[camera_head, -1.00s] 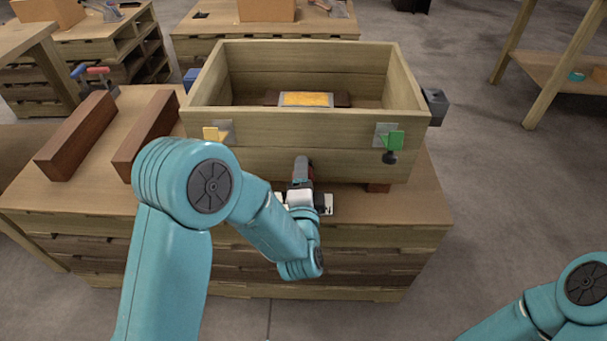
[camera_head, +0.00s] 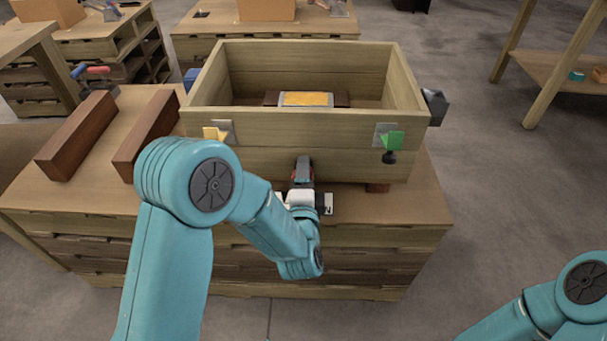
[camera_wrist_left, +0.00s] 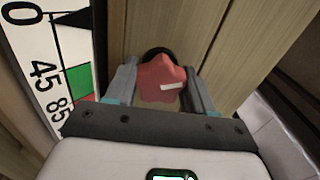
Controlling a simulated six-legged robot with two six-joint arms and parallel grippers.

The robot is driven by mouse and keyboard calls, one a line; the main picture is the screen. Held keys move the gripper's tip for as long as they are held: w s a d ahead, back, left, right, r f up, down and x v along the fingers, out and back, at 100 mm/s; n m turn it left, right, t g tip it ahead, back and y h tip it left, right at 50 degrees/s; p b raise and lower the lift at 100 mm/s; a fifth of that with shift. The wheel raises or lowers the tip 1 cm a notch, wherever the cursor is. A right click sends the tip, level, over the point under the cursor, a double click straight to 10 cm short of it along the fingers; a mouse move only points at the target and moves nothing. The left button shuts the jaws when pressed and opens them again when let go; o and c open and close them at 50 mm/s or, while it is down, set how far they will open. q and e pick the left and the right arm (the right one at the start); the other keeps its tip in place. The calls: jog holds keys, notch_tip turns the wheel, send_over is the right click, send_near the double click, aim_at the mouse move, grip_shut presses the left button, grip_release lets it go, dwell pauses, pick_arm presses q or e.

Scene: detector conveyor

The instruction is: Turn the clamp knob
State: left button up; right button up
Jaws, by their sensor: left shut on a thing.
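The clamp knob (camera_wrist_left: 162,80) is a red, lobed knob with a white mark. In the left wrist view it sits between the two fingers of my left gripper (camera_wrist_left: 160,92), which is shut on it. In the head view my left gripper (camera_head: 302,170) is at the front wall of the wooden box and largely hides the knob. A white scale plate (camera_wrist_left: 50,70) with 0, 45 and 85 and a green and red band is beside the knob, with a black pointer near 0. My right arm shows at the lower right; its gripper is out of view.
The open wooden box (camera_head: 310,128) stands on the workbench (camera_head: 390,215). Two brown wooden beams (camera_head: 78,137) lie to the left. A yellow-topped piece (camera_head: 305,99) is inside the box.

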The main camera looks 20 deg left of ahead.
pick_arm(q)
jog(key=shift+d+r+m, duration=0.1)
jog(key=shift+m, duration=0.4)
dwell(2.2)
jog(key=o, duration=1)
jog(key=shift+w, duration=0.1)
jog(key=shift+s, duration=0.2)
